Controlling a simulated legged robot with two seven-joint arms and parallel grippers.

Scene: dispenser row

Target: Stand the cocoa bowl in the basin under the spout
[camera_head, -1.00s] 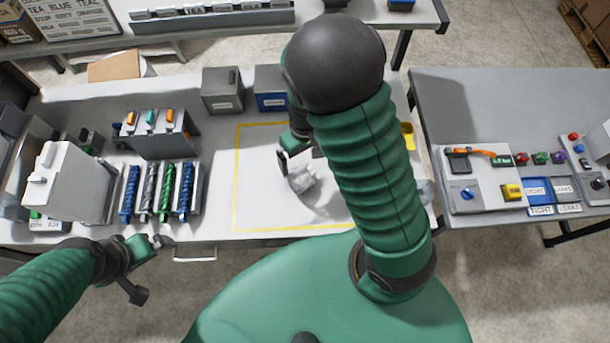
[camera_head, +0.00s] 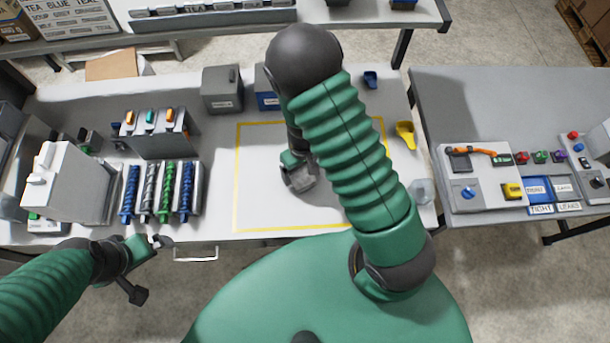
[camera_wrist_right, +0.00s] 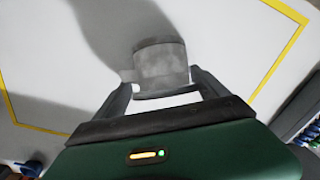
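A grey, cup-like vessel (camera_head: 300,181), which I take for the cocoa bowl, stands inside the yellow outline on the white table. My right gripper (camera_head: 297,172) is down at it. In the right wrist view the vessel (camera_wrist_right: 161,64) sits between the tips of my right gripper (camera_wrist_right: 160,82). The fingers are spread to either side of it; a firm grip is not visible. My left gripper (camera_head: 160,241) is near the table's front edge, away from the vessel; its finger gap is too small to judge. I cannot clearly make out the basin or spout.
A lever unit (camera_head: 155,133) and a rack of coloured spirals (camera_head: 147,190) stand left of the outline, beside a white machine (camera_head: 68,182). Grey (camera_head: 222,90) and blue (camera_head: 267,98) boxes stand behind. A yellow scoop (camera_head: 405,133) lies right. The outlined area's left part is clear.

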